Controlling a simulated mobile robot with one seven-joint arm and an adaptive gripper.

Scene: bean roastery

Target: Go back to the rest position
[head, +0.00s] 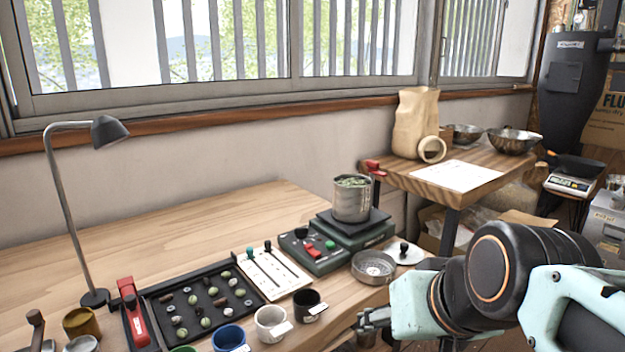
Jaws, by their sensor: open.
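My gripper (368,326) is low in the head view, just off the front edge of the wooden bench (170,245). Its fingers are small and partly cut off by the bottom of the picture and by my wrist. It is open, and I see nothing held in it. My arm comes in from the right and covers part of the floor and the bench's right front corner.
A metal can of greenish beans (352,198) stands on a dark green scale (345,235). Several cups line the front edge, including a black cup (306,304). A black bean tray (203,300) and desk lamp (108,130) stand left. The bench's back left is clear.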

